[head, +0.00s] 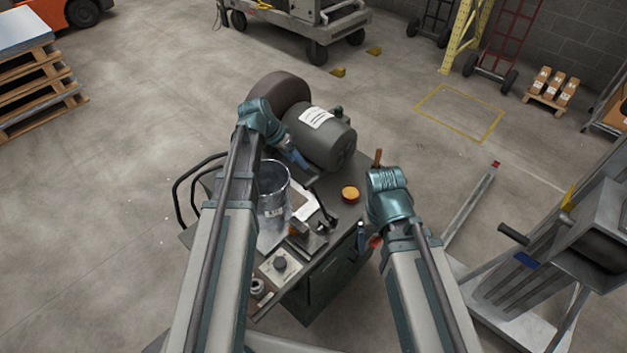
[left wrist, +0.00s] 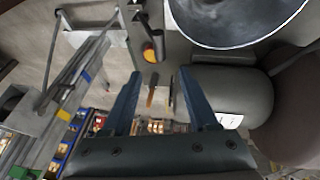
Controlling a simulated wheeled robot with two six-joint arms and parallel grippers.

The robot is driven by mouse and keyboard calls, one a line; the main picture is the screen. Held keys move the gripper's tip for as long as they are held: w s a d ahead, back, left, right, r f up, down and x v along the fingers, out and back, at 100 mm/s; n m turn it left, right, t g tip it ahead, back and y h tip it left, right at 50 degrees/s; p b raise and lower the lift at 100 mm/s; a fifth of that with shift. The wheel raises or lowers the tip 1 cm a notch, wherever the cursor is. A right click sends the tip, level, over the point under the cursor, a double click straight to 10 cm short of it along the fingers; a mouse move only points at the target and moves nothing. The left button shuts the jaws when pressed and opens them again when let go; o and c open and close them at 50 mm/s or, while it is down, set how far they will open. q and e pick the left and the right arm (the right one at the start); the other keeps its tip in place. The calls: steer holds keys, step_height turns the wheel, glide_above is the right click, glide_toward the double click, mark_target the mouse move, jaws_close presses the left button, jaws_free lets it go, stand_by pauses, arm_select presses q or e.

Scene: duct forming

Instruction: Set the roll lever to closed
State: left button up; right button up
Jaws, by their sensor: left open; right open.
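A brown-handled lever (head: 378,157), which looks like the roll lever, stands at the far right edge of the machine bench. It also shows in the left wrist view (left wrist: 152,92), between my spread fingers in the picture but beyond them. I cannot tell its set position. My left gripper (head: 298,160) is open and empty, above the bench beside the grey motor drum and left of the lever. Its two blue fingers show in the left wrist view (left wrist: 159,73). My right gripper (head: 364,237) is low at the bench's right side, mostly hidden by its wrist, apart from the lever.
A crank-handled stand (head: 590,235) is at the right.

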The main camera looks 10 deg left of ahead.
mark_target(312, 179)
arm_select(q)
steer(key=shift+f, duration=0.15)
steer(key=b+x, duration=1.2)
steer(key=x, duration=0.1)
steer(key=shift+d+f+b, duration=0.25)
steer(key=shift+b, duration=0.05)
steer(key=shift+w, duration=0.1)
jaws_close()
stand_by(0.9)
